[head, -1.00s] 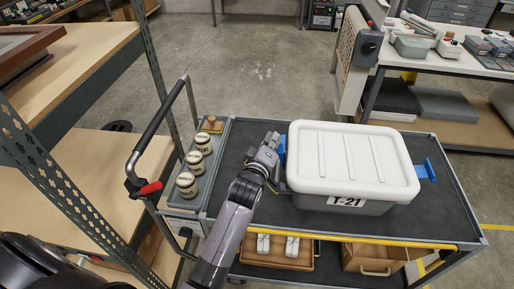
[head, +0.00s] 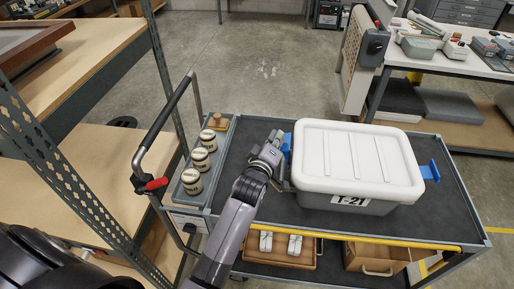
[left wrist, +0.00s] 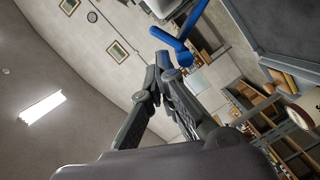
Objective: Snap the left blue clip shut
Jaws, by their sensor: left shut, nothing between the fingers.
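A grey crate with a white lid (head: 356,160), labelled T-21, stands on the cart's dark top. The left blue clip (head: 287,146) is at the crate's left end, partly hidden behind my left gripper (head: 277,150). In the left wrist view the blue clip (left wrist: 178,42) is just beyond the fingertips of my left gripper (left wrist: 161,72). The fingers are shut with nothing between them. I cannot tell whether the tips touch the clip. The right blue clip (head: 430,170) sticks outward from the crate's right end. My right gripper does not show.
A grey tray (head: 223,148) with several labelled jars (head: 192,181) and a wooden block stands on the cart's left side. The cart's push handle (head: 165,115) rises at the left, beside a shelf rack (head: 62,165). The cart top (head: 262,202) is bare in front of the crate.

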